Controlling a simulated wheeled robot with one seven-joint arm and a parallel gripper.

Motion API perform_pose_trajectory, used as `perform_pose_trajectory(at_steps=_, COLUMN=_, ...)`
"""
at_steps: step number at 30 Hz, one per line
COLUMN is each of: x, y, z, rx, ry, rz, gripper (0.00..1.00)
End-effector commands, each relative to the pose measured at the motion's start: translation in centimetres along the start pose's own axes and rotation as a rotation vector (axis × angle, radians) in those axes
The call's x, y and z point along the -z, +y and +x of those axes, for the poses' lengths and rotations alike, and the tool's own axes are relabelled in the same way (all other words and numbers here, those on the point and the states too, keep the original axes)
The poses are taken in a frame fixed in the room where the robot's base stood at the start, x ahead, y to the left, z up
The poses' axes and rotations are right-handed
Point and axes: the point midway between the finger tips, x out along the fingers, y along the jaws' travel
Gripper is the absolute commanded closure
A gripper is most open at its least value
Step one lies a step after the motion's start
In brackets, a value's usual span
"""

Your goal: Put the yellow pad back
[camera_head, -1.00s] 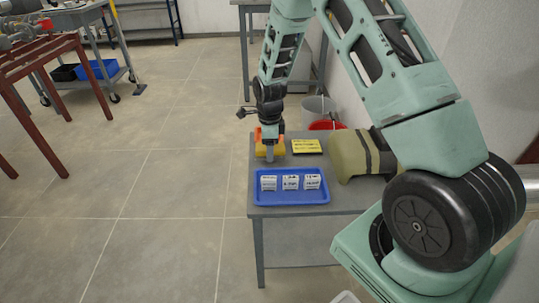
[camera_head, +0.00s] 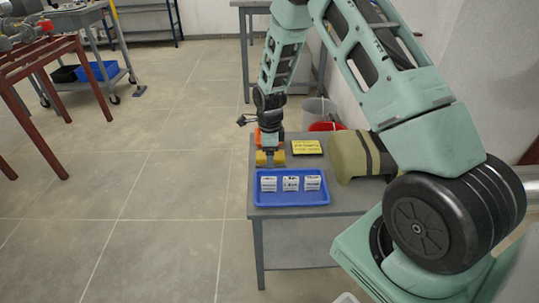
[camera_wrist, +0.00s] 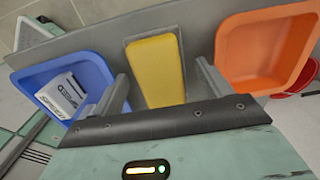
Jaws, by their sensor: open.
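The yellow pad (camera_wrist: 156,70) lies on the grey table between the blue tray and the orange bin in the wrist view. My gripper (camera_wrist: 162,76) is open, with one finger on each side of the pad. The near end of the pad is hidden by my gripper's body. I cannot tell whether either finger touches it. In the head view my gripper (camera_head: 270,159) points down at the table's left part, just behind the blue tray. The pad (camera_head: 279,158) shows as a yellow patch around the fingers there.
The blue tray (camera_head: 291,202) holds three white labelled packets (camera_head: 291,184). The orange bin (camera_wrist: 262,48) stands on the pad's other side. Open floor is left of the table (camera_head: 320,208).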

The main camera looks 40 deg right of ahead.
Motion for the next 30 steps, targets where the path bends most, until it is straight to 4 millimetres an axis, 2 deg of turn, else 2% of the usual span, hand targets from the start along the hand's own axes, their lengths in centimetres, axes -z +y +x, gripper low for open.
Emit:
perform_pose_trajectory(at_steps=15, x=-0.1, y=-0.1, z=-9.8, rx=0.004, ry=-0.002, rz=0.0, gripper=0.23)
perform_pose_trajectory(at_steps=23, x=-0.6, y=0.6, z=-12.2, rx=-0.001, ry=-0.006, rz=-0.04, gripper=0.23)
perform_pose_trajectory(at_steps=26, x=-2.8, y=3.0, z=-13.8, rx=-0.005, ry=-0.027, rz=-0.206, gripper=0.23)
perform_pose_trajectory(at_steps=29, x=-6.1, y=7.8, z=-16.2, rx=-0.009, ry=-0.061, rz=-0.522, gripper=0.23)
perform_pose_trajectory(at_steps=30, x=-7.3, y=10.3, z=-17.4, rx=-0.008, ry=-0.076, rz=-0.68, gripper=0.23)
